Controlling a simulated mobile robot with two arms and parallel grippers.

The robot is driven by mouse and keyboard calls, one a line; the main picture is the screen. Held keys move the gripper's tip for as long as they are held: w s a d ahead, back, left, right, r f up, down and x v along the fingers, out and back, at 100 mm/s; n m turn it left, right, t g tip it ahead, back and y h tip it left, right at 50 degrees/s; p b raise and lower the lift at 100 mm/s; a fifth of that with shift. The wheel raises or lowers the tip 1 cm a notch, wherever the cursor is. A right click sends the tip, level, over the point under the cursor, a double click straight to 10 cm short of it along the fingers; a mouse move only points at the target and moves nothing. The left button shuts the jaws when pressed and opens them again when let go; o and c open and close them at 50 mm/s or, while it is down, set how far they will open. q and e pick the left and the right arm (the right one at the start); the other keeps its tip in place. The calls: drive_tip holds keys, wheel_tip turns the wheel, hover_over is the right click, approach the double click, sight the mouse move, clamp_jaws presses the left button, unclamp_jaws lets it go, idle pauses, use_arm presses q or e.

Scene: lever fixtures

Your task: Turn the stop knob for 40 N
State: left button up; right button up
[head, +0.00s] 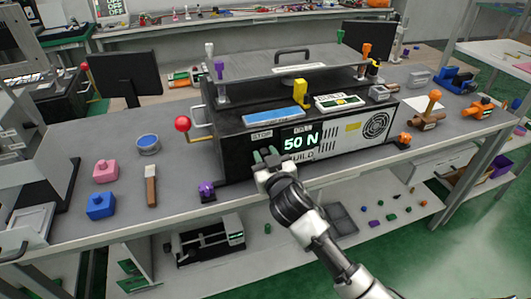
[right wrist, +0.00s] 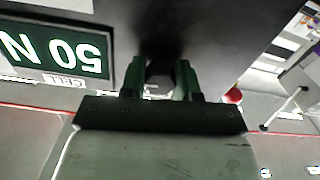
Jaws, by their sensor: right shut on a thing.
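The black machine (head: 232,160) stands on the grey bench, with a lit display (head: 300,142) reading 50 N on its front. A small STOP label (head: 262,134) sits left of the display. My right gripper (head: 266,157) is at the front panel just below that label. In the right wrist view its green-sided fingers (right wrist: 159,80) are shut on a dark stop knob (right wrist: 160,68), seen between them against the black panel. The display (right wrist: 58,52) shows upside down there, still 50 N. In the head view the gripper hides the knob. My left gripper is not in view.
A red ball lever (head: 183,124) sticks out at the machine's left side. A purple knob (head: 206,190) and an orange knob (head: 405,138) stand near the bench's front edge. Pink (head: 105,171) and blue blocks (head: 101,206) lie to the left.

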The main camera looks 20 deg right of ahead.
drive_tip(key=shift+n+p, duration=0.7)
drive_tip(key=shift+n, duration=1.5)
drive_tip(key=o, duration=0.9)
drive_tip(key=shift+s, duration=0.1)
drive_tip(key=s, duration=0.5)
drive_tip(key=s+b, duration=0.1)
drive_tip(key=s, duration=0.4)
drive_tip(key=shift+s+d, duration=0.2)
drive_tip(key=shift+s, duration=0.1)
